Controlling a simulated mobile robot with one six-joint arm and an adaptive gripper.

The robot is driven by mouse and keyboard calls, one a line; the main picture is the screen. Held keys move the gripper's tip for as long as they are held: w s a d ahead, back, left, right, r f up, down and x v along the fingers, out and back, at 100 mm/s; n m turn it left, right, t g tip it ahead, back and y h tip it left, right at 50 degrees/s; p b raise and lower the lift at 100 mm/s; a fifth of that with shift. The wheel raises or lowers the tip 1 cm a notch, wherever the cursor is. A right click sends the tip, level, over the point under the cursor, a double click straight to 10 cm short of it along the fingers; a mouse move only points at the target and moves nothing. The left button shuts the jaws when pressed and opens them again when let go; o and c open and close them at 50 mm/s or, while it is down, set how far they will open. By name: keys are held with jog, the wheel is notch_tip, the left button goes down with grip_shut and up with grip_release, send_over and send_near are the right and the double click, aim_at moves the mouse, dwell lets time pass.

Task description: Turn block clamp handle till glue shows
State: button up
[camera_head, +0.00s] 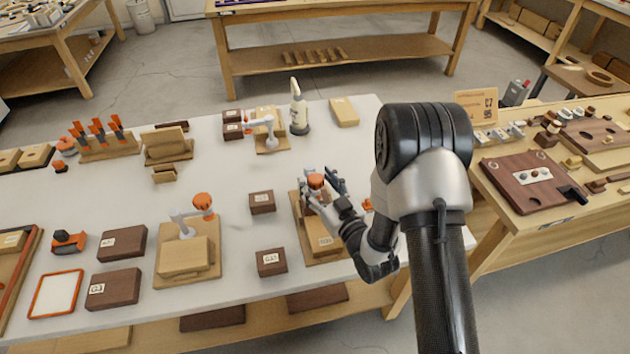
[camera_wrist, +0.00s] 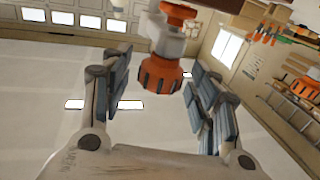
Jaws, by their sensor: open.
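The block clamp (camera_head: 310,197) at the right of the white bench has an orange handle (camera_head: 316,180) and stands on a wooden board with a light block (camera_head: 323,236). My gripper (camera_head: 325,184) is around or beside this handle in the head view, partly covering the clamp. In the wrist view my gripper (camera_wrist: 164,92) is open, with its blue-grey finger pads apart. An orange ribbed knob (camera_wrist: 158,76) shows between the fingers, with clear gaps on both sides. I cannot make out any glue on the block.
Another clamp with an orange handle (camera_head: 203,202) stands to the left, and a white clamp (camera_head: 262,125) stands behind. Dark labelled blocks (camera_head: 271,262) lie close to the board. A glue bottle (camera_head: 299,112) stands at the back.

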jog(key=shift+x, duration=0.8)
jog(key=shift+c, duration=0.2)
jog(key=c, duration=1)
jog(key=shift+c, duration=0.2)
jog(key=shift+s+m+h, duration=0.1)
jog(key=shift+m+h, duration=0.2)
jog(key=shift+h, duration=0.1)
